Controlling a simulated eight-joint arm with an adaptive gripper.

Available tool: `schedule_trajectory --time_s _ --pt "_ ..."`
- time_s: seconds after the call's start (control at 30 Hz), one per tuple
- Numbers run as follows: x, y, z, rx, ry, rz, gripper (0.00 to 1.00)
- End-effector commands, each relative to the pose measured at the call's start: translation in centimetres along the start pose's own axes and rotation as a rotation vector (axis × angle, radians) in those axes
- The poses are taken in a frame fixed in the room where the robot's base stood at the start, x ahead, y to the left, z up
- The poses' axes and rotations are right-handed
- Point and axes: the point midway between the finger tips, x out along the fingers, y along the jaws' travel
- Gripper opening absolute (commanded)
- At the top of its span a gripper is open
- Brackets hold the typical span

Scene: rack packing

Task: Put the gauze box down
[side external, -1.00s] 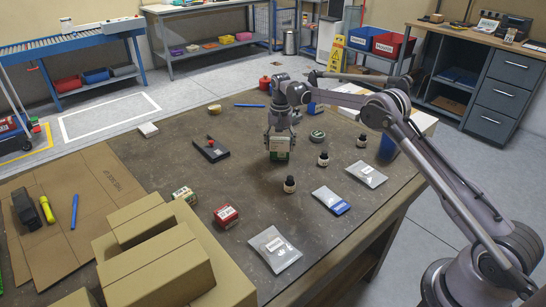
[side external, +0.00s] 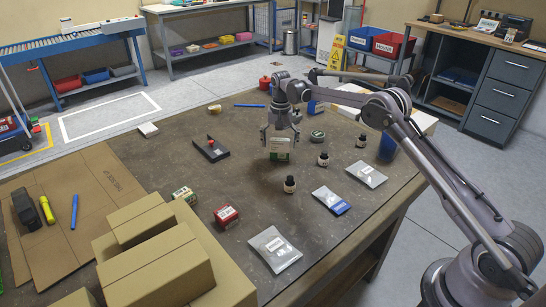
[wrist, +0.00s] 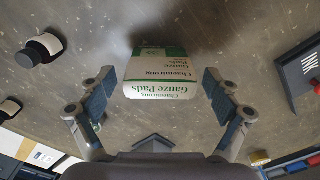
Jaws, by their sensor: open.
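The gauze box (side external: 279,148), white and green with "Gauze Pads" lettering, is on the dark work table (side external: 250,190) near its middle. In the wrist view the gauze box (wrist: 160,72) lies between and slightly beyond my spread fingers, with a gap on each side. My gripper (side external: 281,141) is directly above the box, open and pointing down. In the wrist view my gripper (wrist: 160,108) shows both fingers apart from the box. The box's underside and its contact with the table are hidden.
Dark bottles (side external: 290,184) stand to the front right. A black ink pad with a red-knobbed stamp (side external: 211,150) lies to the left. A red box (side external: 226,215), pouches (side external: 274,249) and cardboard cartons (side external: 160,260) are nearer the camera. Table around the gauze box is clear.

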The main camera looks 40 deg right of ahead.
Motion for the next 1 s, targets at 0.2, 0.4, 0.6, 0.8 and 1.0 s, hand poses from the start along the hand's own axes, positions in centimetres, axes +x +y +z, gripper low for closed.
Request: schedule_trajectory --time_s 0.2,0.4,0.6,0.8,1.0 --pt "-4.2 0.0 0.0 0.000 0.000 0.000 0.90" --pt "-8.1 0.0 0.0 0.000 0.000 0.000 0.90" --pt "-10.4 0.0 0.0 0.000 0.000 0.000 0.90" --pt "-11.6 0.0 0.2 -0.006 0.004 -0.003 0.90" --pt "-15.0 0.1 1.8 -0.070 0.044 -0.030 0.90"
